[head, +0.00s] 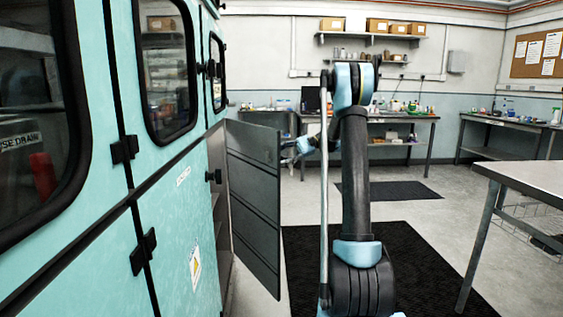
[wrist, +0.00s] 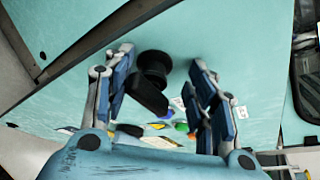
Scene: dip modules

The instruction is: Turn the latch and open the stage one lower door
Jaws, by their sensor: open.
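A lower door (head: 254,195) of the teal cabinet stands swung out into the room, its dark grey ribbed inner face towards the head camera. In the wrist view, a teal panel (wrist: 235,60) carries a black latch (wrist: 152,68) with a round base and a short lever. My gripper (wrist: 162,75) is open, with its fingers on either side of the latch in the picture. I cannot tell whether a finger touches it.
The teal cabinet (head: 165,200) fills the left, with windowed upper doors and black hinges. A grey table (head: 525,178) stands at the right. Benches (head: 385,118) line the back wall. Black mats lie on the floor, with open floor between the door and the table.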

